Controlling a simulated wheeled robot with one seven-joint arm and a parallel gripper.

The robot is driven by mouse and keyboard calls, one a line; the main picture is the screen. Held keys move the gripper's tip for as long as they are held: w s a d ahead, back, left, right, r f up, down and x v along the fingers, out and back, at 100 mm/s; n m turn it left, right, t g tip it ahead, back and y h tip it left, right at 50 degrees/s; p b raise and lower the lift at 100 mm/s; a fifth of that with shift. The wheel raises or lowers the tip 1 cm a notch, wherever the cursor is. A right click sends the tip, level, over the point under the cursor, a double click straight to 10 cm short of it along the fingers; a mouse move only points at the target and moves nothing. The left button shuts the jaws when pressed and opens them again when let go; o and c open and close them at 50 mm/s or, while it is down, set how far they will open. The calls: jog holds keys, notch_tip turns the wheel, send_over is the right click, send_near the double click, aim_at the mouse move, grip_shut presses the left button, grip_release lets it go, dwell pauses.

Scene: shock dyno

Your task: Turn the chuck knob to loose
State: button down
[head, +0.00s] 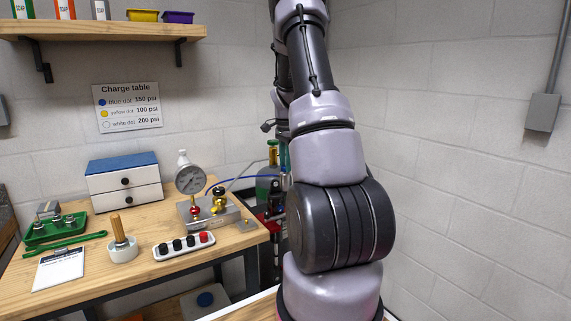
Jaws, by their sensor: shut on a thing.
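I cannot make out the chuck knob in the head view. A dark machine with red parts (272,222) shows only as a narrow strip beyond the bench's right end. My own arm stands in front of the rest of it. My arm rises past the top of the picture, and part of it shows again behind, at the arm's left edge. My gripper is hidden behind my arm, so its fingers and anything between them do not show.
A wooden bench (150,292) on the left carries a gauge (190,179) on a metal block, a button box (184,246), a wooden-handled tool (120,236), a green tray (53,232) and a drawer box (125,181). A green cylinder (264,188) stands behind. Block walls close the corner.

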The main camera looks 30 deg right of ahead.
jog(key=n, duration=0.5)
jog(key=shift+n, duration=0.3)
jog(key=n, duration=0.4)
jog(key=shift+w+n, duration=0.1)
jog(key=shift+n, duration=0.2)
jog(key=c, duration=0.5)
grip_release()
notch_tip(320, 180, up, 11)
jog(key=shift+f, duration=0.1)
dwell(0.4)
